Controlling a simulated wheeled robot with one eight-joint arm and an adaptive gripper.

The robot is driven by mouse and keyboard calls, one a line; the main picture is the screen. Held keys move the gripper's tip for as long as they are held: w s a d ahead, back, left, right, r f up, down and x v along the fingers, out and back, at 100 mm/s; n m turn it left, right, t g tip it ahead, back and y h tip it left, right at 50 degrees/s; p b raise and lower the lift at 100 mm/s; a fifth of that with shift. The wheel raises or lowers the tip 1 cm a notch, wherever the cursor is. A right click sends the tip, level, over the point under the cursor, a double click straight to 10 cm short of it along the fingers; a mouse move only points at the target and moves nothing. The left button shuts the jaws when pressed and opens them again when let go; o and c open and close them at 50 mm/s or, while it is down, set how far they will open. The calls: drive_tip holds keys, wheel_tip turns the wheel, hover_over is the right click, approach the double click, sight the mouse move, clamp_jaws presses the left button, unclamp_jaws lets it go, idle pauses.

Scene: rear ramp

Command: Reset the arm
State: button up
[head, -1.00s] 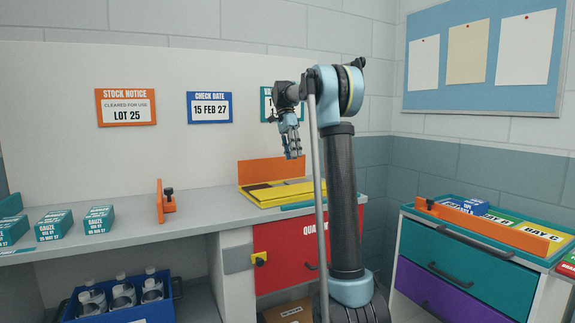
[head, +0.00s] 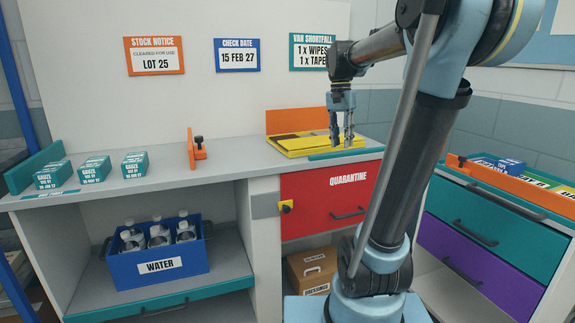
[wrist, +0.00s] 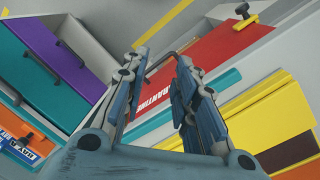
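My gripper (head: 342,141) hangs from my arm with its fingers pointing down. It is in front of the yellow folder-like tray (head: 300,148) on the worktop, near the right end of the counter. In the wrist view my gripper (wrist: 165,62) has its two fingers spread apart with nothing between them. Beyond the fingers, the wrist view shows the red quarantine door (wrist: 190,65) and the yellow tray (wrist: 265,110). My arm stands bent at the elbow, its forearm reaching left.
Several teal gauze boxes (head: 93,171) stand on the counter's left. An orange bracket (head: 194,150) stands mid-counter. A blue water crate (head: 150,277) holds bottles on the shelf below. A teal and purple drawer unit (head: 485,238) stands at right. The counter's middle is mostly clear.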

drive_tip(key=s+f+n+t, duration=0.1)
drive_tip(key=s+f+n, duration=0.2)
drive_tip(key=s+f, duration=0.7)
drive_tip(key=s+d+f+n+t, duration=0.1)
drive_tip(key=s+f+n+t, duration=0.1)
drive_tip(key=s+f, duration=0.7)
wheel_tip(320, 180, down, 5)
drive_tip(key=shift+s+f+n+y, duration=0.1)
drive_tip(key=shift+s+n+y, duration=0.3)
drive_tip(key=shift+n, duration=0.5)
drive_tip(key=shift+d, duration=0.1)
drive_tip(key=shift+w+f, duration=0.15)
drive_tip(key=shift+w, duration=0.3)
